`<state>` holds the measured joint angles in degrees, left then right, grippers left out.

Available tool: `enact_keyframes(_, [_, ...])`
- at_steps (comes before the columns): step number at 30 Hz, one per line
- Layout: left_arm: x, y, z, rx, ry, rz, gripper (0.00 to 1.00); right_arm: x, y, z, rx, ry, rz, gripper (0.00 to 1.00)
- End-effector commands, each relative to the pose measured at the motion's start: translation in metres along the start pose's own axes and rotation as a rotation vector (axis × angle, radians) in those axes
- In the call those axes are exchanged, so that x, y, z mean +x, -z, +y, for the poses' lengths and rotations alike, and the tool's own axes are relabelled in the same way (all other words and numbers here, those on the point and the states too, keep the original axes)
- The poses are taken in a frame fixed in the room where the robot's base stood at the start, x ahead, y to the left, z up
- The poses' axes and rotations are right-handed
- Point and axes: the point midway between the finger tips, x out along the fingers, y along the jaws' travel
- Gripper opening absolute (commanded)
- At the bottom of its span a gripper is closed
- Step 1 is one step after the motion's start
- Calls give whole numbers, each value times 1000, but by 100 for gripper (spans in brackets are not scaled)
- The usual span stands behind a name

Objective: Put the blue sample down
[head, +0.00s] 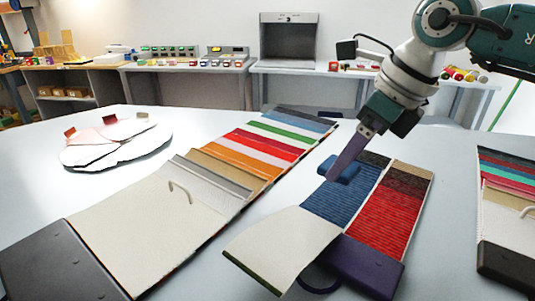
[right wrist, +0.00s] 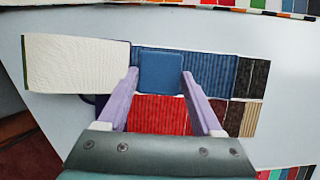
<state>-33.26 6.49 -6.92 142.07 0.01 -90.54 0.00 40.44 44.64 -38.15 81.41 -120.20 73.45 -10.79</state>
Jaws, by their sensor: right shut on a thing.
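The blue sample (head: 346,172) is a small, smooth blue block. My right gripper (head: 333,176) is shut on it over the blue ribbed strip of an open swatch book (head: 372,268). In the right wrist view, the blue sample (right wrist: 161,70) sits between the two purple fingers of my right gripper (right wrist: 160,78), above the blue row. I cannot tell whether it touches the book. The book has a blue ribbed strip beside a red one, dark patches at the far end, and a cream cover flap (right wrist: 77,65) folded open. My left gripper is not in view.
A long swatch book (head: 150,235) with coloured stripes lies left of it. Another striped book (head: 510,205) lies at the right edge. A round white fan of samples (head: 115,143) is at the far left. Bare white counter (head: 225,130) shows between the fan and the long book.

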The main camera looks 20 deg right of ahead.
Motion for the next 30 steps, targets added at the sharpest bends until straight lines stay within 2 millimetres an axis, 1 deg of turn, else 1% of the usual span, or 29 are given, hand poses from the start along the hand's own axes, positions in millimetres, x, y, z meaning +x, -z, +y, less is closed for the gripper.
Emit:
enact_keyframes(1, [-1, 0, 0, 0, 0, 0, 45, 9, 5, 1, 0, -2, 3, 15])
enact_keyframes(3, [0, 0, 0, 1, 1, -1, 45, 19, 8, 0, 1, -2, 2, 15])
enact_keyframes(8, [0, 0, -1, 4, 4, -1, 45, 31, 13, 0, 0, -1, 1, 15])
enact_keyframes(13, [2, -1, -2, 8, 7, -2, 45, 55, 23, 0, 1, -1, 1, 15])
enact_keyframes(16, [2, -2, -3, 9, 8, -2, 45, 61, 25, 0, 0, 0, 0, 15])
enact_keyframes(22, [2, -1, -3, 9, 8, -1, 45, 60, 25, 0, -1, 1, -1, 15])
enact_keyframes(26, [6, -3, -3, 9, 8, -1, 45, 64, 26, 0, -1, 1, 0, 15])
enact_keyframes(27, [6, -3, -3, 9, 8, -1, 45, 64, 26, 0, -1, 1, 0, 68])
enact_keyframes(30, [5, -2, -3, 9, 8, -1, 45, 63, 26, 0, -1, 1, 0, 79])
